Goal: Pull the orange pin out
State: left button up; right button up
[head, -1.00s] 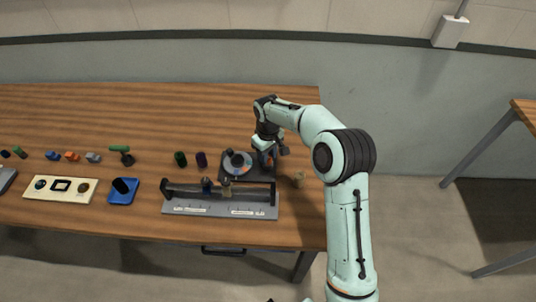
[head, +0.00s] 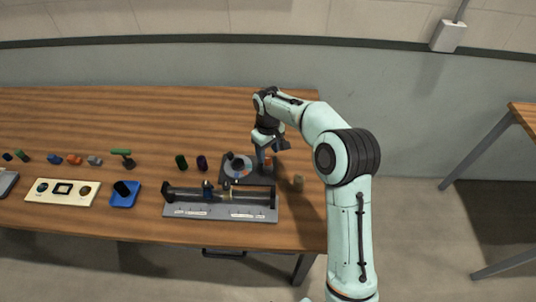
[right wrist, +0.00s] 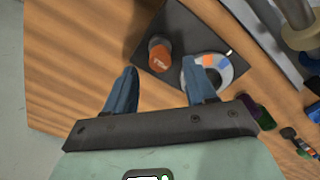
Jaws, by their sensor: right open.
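The orange pin (right wrist: 160,55) has an orange cap with pale markings and stands in a dark plate (right wrist: 182,28) in the right wrist view. In the head view a small orange spot, the pin (head: 268,161), shows beside my right gripper, partly hidden by it. My right gripper (right wrist: 160,80) is open, with its blue fingers apart and nothing between them. The pin lies in line with the gap, just beyond the fingertips. A dial disc with coloured segments (right wrist: 222,70) sits on the same plate, partly behind the right-hand finger. My left gripper is not in view.
A grey roller stand (head: 222,212) lies in front of the plate. Dark green (head: 181,162) and purple (head: 202,162) cylinders stand left. The table behind is clear.

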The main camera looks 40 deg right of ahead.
aim_at(268, 158)
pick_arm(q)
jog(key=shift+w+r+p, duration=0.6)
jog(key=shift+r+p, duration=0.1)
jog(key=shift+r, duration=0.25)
pick_arm(e)
notch_tip(268, 158, up, 10)
jog(key=shift+r, duration=0.25)
